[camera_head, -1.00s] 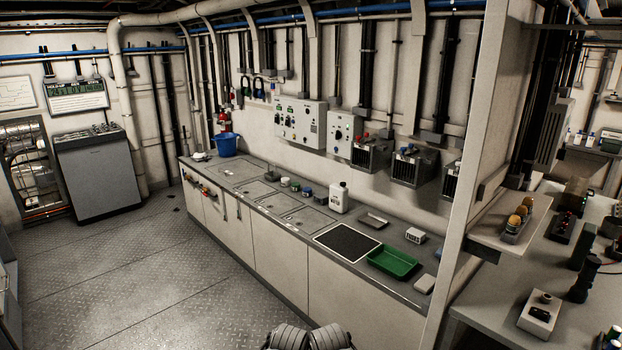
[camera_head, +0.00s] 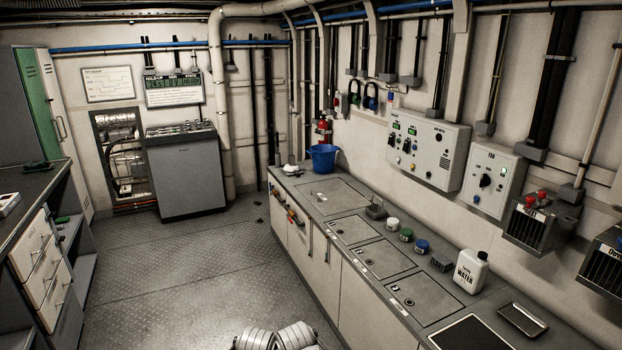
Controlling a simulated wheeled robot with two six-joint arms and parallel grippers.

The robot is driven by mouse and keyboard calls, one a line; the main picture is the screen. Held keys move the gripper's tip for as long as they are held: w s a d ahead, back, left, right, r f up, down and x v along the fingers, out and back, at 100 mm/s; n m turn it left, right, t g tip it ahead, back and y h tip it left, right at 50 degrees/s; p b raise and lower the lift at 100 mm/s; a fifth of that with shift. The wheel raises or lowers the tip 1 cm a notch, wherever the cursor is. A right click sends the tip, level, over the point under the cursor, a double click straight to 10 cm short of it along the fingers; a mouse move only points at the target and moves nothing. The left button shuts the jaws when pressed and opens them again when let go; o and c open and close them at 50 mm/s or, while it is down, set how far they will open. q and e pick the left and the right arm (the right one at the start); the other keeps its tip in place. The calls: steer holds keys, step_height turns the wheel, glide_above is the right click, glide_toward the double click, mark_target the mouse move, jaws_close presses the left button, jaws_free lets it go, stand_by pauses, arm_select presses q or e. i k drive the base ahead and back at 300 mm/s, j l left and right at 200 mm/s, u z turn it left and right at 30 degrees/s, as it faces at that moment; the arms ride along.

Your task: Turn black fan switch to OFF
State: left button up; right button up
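The fan control box (camera_head: 491,181), a light grey panel labelled FAN, is on the right wall above the counter. Its black rotary switch (camera_head: 485,181) sits near the middle of the panel, with a small green light above it and small coloured parts below. The switch's exact setting is too small to read. Neither of my grippers is in view. Only ribbed grey parts of my own body show at the bottom edge, well away from the box.
A long counter (camera_head: 330,208) runs below the box. On it are a white water bottle (camera_head: 471,272), small jars and a blue bucket (camera_head: 323,158). A larger control panel (camera_head: 428,150) is left of the box. Open floor (camera_head: 190,270) lies left of the counter.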

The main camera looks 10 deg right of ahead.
mark_target(485, 180)
steer(key=i+z, duration=0.3)
steer(key=i, duration=0.2)
steer(key=i+j+z, duration=0.25)
steer(key=i, duration=0.25)
steer(key=i+l+z, duration=0.15)
steer(key=i+z, duration=0.25)
steer(key=i+l+z, duration=0.1)
steer(key=z, duration=0.35)
steer(key=i+j+z, duration=0.1)
steer(key=i+z, duration=0.3)
steer(key=z, duration=0.25)
